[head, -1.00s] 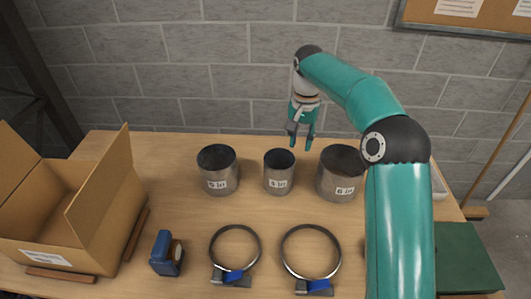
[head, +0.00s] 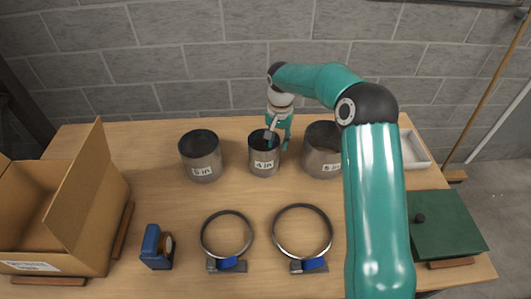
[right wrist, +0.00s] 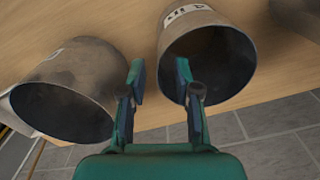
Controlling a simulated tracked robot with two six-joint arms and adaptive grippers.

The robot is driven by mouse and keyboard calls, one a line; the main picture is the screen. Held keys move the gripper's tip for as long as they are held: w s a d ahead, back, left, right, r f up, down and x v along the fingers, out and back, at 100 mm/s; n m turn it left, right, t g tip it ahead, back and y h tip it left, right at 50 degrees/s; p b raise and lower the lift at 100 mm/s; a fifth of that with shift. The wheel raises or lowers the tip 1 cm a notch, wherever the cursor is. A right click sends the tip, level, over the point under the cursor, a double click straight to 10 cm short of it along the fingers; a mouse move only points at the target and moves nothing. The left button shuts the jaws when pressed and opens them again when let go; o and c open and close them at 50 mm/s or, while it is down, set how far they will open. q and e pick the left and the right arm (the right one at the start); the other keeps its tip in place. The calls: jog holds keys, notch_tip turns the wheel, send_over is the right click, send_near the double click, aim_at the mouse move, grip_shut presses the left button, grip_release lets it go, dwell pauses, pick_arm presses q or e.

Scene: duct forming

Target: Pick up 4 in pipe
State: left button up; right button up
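The 4 in pipe (head: 264,165) is a short grey metal cylinder, upright on the table between two wider pipes. My right gripper (head: 277,145) points down at its right rim. One finger is at the pipe's mouth and the other is outside, on the right. In the right wrist view the fingers (right wrist: 161,76) are apart with nothing clamped between them. There one finger overlaps the mouth of the 4 in pipe (right wrist: 200,20), and the other is in the gap beside the 6 in pipe (right wrist: 75,70). I cannot tell whether either finger touches the wall. My left gripper is not in view.
The 5 in pipe (head: 201,160) stands left and the 6 in pipe (head: 322,158) stands close right. Two ring clamps (head: 205,248) (head: 277,245), a blue tape measure (head: 152,247) and an open cardboard box (head: 85,215) are nearer. A green case (head: 445,230) lies at right.

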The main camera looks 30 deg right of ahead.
send_over(277, 169)
jog(key=shift+w+d+f, duration=0.15)
jog(key=shift+f, duration=1.2)
jog(key=shift+w+d+f, duration=0.1)
jog(key=shift+d+f, duration=0.05)
jog(key=shift+f, duration=1.2)
grip_shut()
